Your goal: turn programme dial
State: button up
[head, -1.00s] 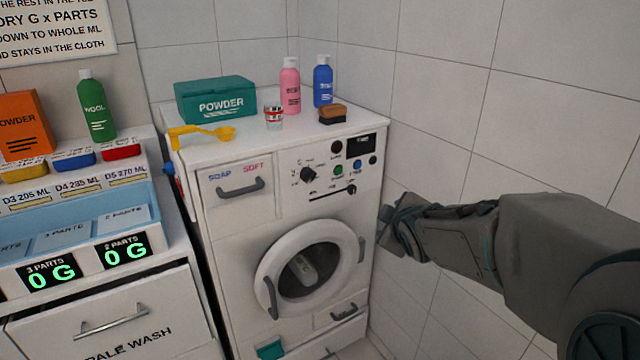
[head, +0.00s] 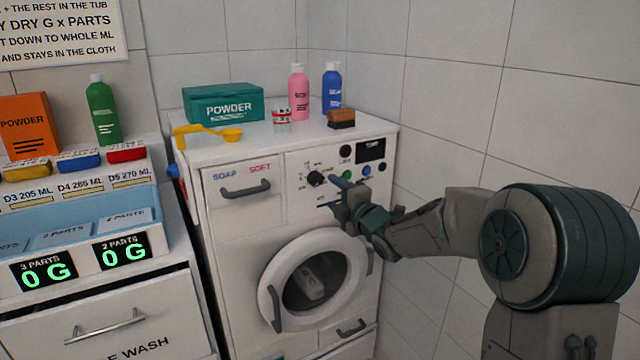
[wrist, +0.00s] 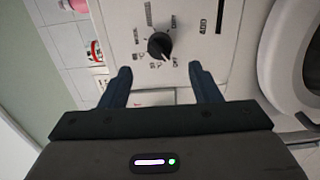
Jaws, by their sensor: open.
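The black programme dial (head: 315,179) sits on the white front panel of the washing machine (head: 240,230), right of the soap drawer. In the wrist view the dial (wrist: 160,46) is a round black knob with printed marks around it, ahead of the fingertips and roughly centred between them. My gripper (head: 340,189) is in front of the panel, just right of the dial in the head view. In the wrist view my gripper (wrist: 160,72) has its two dark fingers spread wide, with nothing between them. The dial appears apart from both fingers. The gripper hides part of the lower panel.
The round door (head: 312,280) with its handle lies below the gripper. A powder box (head: 222,103), pink bottle (head: 299,90), blue bottle (head: 331,88), brush (head: 341,118) and yellow scoop (head: 208,135) stand on top. A tiled wall is close on the right.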

aim_at(319, 182)
jog(key=x, duration=0.7)
jog(key=shift+w+a, duration=0.25)
jog(key=c, duration=1)
